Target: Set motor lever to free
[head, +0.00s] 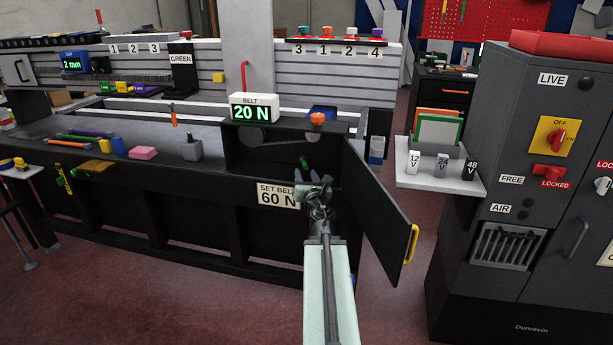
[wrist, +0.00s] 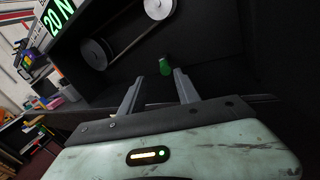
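A small green handle (wrist: 165,66) shows in the wrist view inside the dark belt compartment, just beyond and between my fingertips. It also shows small in the head view (head: 332,163). I see no label on it. My gripper (wrist: 158,78) is open and empty, with its two fingers apart and pointing at the green handle. In the head view my gripper (head: 313,188) is at the compartment's front opening. Whether a finger touches the handle is unclear. A red lever (head: 548,172) is on the grey cabinet at right, between FREE and LOCKED labels.
The compartment door (head: 378,205) stands open to the right of my arm. The belt display (head: 254,107) above reads 20 N; a sign (head: 277,195) below says SET BELT 60 N. Two pulleys with a belt (wrist: 124,42) are above left of the handle. An orange knob (head: 317,118) sits on top.

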